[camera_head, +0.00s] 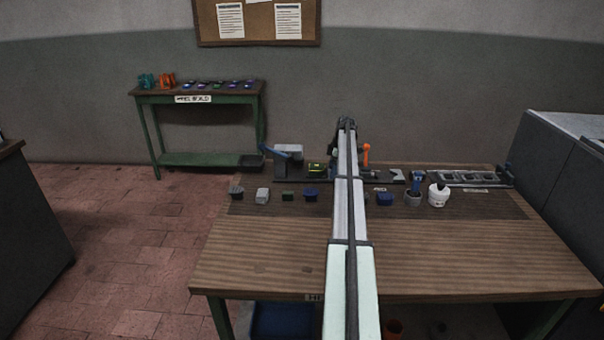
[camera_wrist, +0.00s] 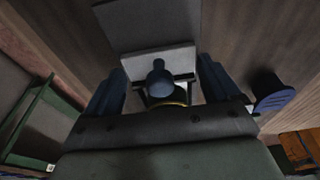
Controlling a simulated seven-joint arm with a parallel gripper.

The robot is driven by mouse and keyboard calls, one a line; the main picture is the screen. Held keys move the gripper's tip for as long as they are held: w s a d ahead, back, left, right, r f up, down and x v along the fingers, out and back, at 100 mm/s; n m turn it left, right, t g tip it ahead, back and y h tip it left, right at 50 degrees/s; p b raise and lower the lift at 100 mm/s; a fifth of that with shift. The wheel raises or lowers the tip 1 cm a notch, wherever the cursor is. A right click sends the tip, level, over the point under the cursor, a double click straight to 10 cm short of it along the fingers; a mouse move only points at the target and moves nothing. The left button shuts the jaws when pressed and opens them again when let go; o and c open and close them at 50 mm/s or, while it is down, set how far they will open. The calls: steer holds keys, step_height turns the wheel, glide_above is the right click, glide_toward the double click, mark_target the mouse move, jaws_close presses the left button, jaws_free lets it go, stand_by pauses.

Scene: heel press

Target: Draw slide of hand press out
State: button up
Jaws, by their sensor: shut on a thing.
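In the wrist view my gripper (camera_wrist: 161,72) has its two blue-grey fingers on either side of a dark blue round knob (camera_wrist: 158,82) with a brass-coloured ring below it. The gripper is shut on this slide knob; the exact contact is hard to see. An orange-topped lever (camera_head: 366,154) shows just right of the arm. How far out the slide stands cannot be told.
On the wooden bench (camera_head: 265,255), a blue-grey device (camera_head: 287,151) and a small green-lit box (camera_head: 316,168) stand left of the arm. Several small blocks lie in front. A white bottle (camera_head: 438,195) and a rack (camera_head: 470,178) are at right. The bench front is clear.

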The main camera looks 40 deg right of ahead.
steer(key=shift+s+d, duration=1.65)
steer(key=shift+d, duration=0.05)
steer(key=o, duration=0.5)
steer(key=shift+r, duration=1.75)
steer(key=shift+r, duration=1)
steer(key=shift+r, duration=0.15)
steer(key=shift+r, duration=1.35)
